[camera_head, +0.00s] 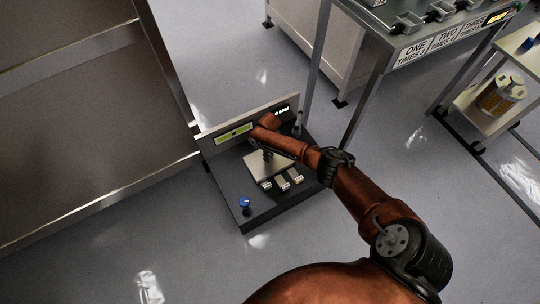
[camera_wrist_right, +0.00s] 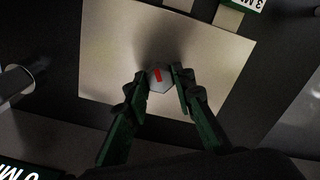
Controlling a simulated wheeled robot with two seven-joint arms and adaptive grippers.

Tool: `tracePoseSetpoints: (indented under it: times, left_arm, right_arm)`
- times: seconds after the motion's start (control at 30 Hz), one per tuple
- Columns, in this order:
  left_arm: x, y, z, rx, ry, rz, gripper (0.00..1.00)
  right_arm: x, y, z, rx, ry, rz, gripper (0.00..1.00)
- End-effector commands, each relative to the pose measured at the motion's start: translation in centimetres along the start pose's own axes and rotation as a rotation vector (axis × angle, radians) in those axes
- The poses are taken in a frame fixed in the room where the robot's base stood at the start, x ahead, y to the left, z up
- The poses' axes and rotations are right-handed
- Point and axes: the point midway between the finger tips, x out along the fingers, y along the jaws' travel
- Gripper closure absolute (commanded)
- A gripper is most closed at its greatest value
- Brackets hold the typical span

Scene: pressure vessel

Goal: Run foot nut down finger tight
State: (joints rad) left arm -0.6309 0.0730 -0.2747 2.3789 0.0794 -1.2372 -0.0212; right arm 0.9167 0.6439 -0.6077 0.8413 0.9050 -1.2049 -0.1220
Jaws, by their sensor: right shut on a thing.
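A grey hex nut (camera_wrist_right: 160,85) with a red mark on top sits over a pale square plate (camera_wrist_right: 105,45) in the right wrist view. My right gripper (camera_wrist_right: 161,77) is shut on the nut, with one fingertip on each side of it. In the head view my right gripper (camera_head: 266,153) points down over the same plate (camera_head: 258,174), and my arm hides part of it. The nut is too small and covered to make out there. What lies under the nut is hidden. My left gripper is in neither view.
The plate is on a dark station (camera_head: 232,196) with a back panel, a green display (camera_head: 234,134), a blue knob (camera_head: 245,203) and several small labelled blocks (camera_head: 281,183). A metal-framed bench (camera_head: 430,45) stands behind, and a cart (camera_head: 528,60) at right. Floor is clear at front left.

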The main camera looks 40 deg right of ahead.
Motion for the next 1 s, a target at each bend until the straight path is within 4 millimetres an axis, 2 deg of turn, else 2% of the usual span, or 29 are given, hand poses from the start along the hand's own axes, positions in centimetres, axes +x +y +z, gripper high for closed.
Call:
tracePoseSetpoints:
  times: [0.6, 0.63, 0.87, 1.0]
  left_arm:
    - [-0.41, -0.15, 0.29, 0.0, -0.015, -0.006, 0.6]
    - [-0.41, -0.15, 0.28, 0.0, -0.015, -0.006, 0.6]
    - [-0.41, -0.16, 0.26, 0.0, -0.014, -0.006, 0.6]
    - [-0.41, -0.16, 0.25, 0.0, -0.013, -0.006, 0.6]
  right_arm:
    - [0.03, 0.05, 0.06, 0.047, -0.001, 0.001, 1.0]
    - [0.02, 0.05, 0.05, 0.046, -0.001, 0.001, 0.76]
    - [0.01, 0.04, 0.03, 0.046, -0.001, 0.0, 0.61]
    - [0.0, 0.03, 0.01, 0.046, 0.0, 0.0, 0.59]
